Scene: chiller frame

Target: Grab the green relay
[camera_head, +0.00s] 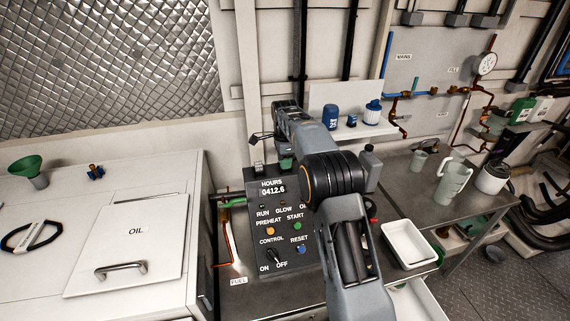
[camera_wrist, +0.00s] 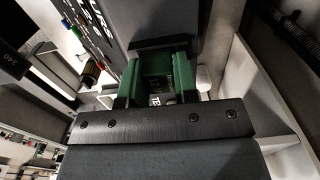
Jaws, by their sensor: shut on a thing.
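In the head view, a small part of the green relay (camera_head: 286,162) shows behind the control panel (camera_head: 290,225), just below my arm. My arm hides most of the gripper there.
The control panel with HOURS display stands in front of my arm. A shelf (camera_head: 352,131) with blue and white containers is behind. A white tray (camera_head: 409,243) and grey jug (camera_head: 452,180) stand on the metal bench at right. A green funnel (camera_head: 26,165) is at left.

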